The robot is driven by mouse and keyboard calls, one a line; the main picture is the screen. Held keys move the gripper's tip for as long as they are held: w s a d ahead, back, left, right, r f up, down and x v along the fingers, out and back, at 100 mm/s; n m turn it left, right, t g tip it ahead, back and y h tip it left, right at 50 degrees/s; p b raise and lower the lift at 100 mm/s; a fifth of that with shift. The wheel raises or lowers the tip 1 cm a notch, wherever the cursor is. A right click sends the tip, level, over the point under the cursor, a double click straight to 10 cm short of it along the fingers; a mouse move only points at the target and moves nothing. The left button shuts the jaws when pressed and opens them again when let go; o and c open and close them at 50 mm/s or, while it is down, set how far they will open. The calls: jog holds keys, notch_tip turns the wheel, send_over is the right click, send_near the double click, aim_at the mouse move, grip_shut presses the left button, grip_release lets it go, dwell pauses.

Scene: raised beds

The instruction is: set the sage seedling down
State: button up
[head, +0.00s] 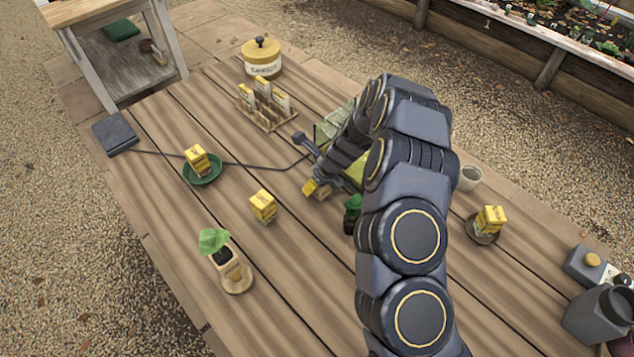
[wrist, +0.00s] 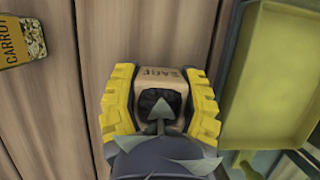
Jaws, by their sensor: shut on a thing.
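The sage seedling (wrist: 160,82) is a tan pot marked SAGE with dark soil and grey-green leaves. In the wrist view it sits between the yellow pads of my gripper (wrist: 160,105), which is shut on it. Leaves cover the lower part of the pot there. In the head view my gripper (head: 319,190) is low over the middle of the table, and my arm hides most of what it holds. I cannot tell whether the pot touches the boards.
A yellow-green tray (wrist: 265,75) lies close right of the gripper. A carrot packet block (wrist: 20,40) is at left. Another potted seedling (head: 222,258) stands on a wooden saucer (head: 237,284). Yellow blocks sit on a green dish (head: 204,177) and bare boards.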

jog(key=shift+f, duration=0.2)
jog(key=o, duration=1.1)
jog(key=shift+c, duration=0.2)
jog(key=s+d+r+n, duration=0.1)
jog(key=s+r+n, duration=0.15)
jog(key=r, duration=0.35)
jog(key=s+d+r+n+g, duration=0.1)
jog(key=s+r+n, duration=0.1)
jog(key=s+r, duration=0.35)
jog(key=s+d+r+n, duration=0.1)
jog(key=s+r+n, duration=0.15)
jog(key=r, duration=0.55)
jog(key=s+d+r+n+g+h, duration=0.1)
jog(key=s+d+r+n, duration=0.2)
jog(key=s+n, duration=0.3)
jog(key=s+d+r+n+g+h, duration=0.1)
jog(key=s+d+r+n, duration=0.1)
jog(key=s+n, duration=0.5)
jog(key=s+d+r+n+g+h, duration=0.1)
jog(key=s+r+n, duration=0.4)
jog(key=s, duration=0.8)
jog(key=d+n+g, duration=0.1)
jog(key=d+n, duration=0.1)
jog(key=shift+s+d, duration=0.15)
jog(key=shift+d, duration=0.2)
jog(key=shift+r, duration=0.1)
